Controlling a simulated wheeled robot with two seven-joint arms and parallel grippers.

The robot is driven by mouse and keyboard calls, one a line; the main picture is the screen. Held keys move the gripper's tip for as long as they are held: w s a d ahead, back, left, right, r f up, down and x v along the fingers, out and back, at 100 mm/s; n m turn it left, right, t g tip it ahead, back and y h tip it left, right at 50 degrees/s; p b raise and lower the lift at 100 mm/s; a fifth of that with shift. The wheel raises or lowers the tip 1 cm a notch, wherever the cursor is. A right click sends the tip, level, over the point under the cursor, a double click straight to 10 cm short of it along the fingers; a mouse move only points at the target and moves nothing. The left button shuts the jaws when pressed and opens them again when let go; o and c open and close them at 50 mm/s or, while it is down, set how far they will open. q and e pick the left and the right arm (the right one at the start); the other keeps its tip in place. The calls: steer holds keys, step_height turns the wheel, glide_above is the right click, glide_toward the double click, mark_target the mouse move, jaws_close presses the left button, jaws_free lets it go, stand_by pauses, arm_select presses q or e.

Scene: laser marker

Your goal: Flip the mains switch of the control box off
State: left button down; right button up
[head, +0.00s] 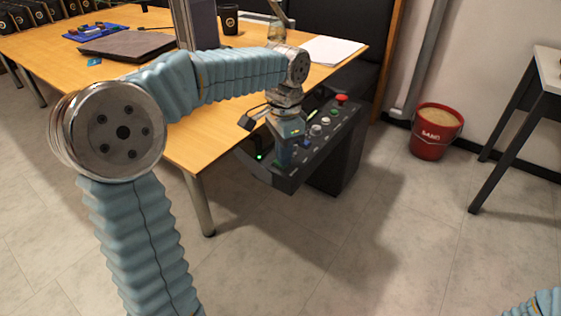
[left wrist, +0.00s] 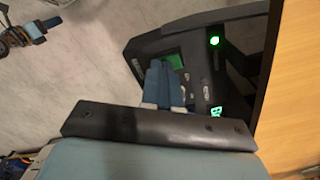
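The black control box (head: 318,150) sits at the table's right end, with knobs, buttons and a red button (head: 341,98) on its sloped panel. It also shows in the left wrist view (left wrist: 143,48), with a lit green lamp (left wrist: 215,41) and a green-lit element (left wrist: 175,61) near my fingertips. I cannot tell for sure which control is the mains switch. My left gripper (head: 284,155) points down at the panel. Its blue fingers (left wrist: 164,68) look closed together; contact is unclear. What seems to be my right gripper (left wrist: 36,29) is small at the upper left of the wrist view.
The wooden table (head: 225,130) borders the box and carries a dark folder (head: 130,45), paper (head: 327,50) and a black cup (head: 229,19). A red bucket (head: 435,133) and a dark-legged table (head: 540,75) stand to the right. The floor in front is clear.

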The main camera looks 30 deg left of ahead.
arm_select(q)
steer(key=shift+f, duration=0.2)
step_height(320, 180, up, 5)
steer(key=p, duration=0.4)
steer(key=shift+p, duration=0.3)
steer(key=shift+r+p, duration=0.6)
steer(key=shift+r, duration=0.5)
steer(key=shift+f, duration=0.15)
